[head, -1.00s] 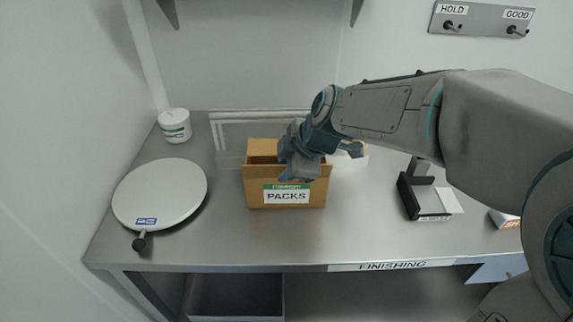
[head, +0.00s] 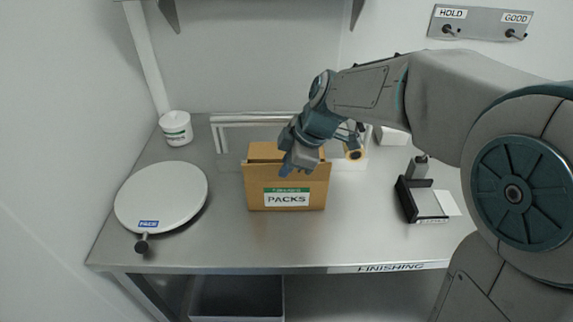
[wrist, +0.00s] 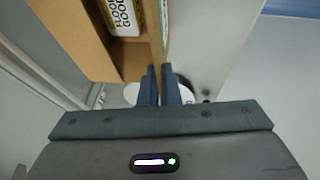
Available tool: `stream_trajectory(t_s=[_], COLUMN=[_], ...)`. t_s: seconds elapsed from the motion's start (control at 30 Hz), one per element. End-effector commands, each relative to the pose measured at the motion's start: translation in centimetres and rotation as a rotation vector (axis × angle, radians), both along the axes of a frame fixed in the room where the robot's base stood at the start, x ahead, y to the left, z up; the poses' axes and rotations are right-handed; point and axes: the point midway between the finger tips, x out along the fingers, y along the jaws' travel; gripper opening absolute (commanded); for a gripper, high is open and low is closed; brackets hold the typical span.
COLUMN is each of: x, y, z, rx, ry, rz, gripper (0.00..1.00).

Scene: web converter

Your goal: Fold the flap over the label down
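The brown cardboard box (head: 257,196) stands on the steel bench, with a green-and-white PACKS label (head: 287,197) on its front. The front flap above the label (head: 262,175) stands upright, seen edge-on in the wrist view (wrist: 158,42). My gripper (head: 290,166) reaches down at the top of this flap. In the wrist view its two fingers (wrist: 159,85) are close together, one on each side of the flap edge, seemingly pinching it. White packs with black print (wrist: 122,16) show inside the box. My gripper hides part of the box top.
A white frame (head: 228,122) stands behind the box. A tape roll (head: 354,155) and a black stand (head: 410,198) are to the right. Bench in front is clear.

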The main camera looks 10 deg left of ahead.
Motion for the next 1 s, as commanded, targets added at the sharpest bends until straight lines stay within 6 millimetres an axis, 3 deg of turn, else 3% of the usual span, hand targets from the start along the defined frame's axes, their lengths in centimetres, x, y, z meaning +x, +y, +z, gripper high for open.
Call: stream_trajectory(t_s=[0.4,1.0], x=[2.5,5.0], y=[0.5,1.2], z=[0.5,-1.2], rx=[-0.090,-0.208], ry=[0.382,0.882], rz=[-0.002,0.001], gripper=[0.00,0.00])
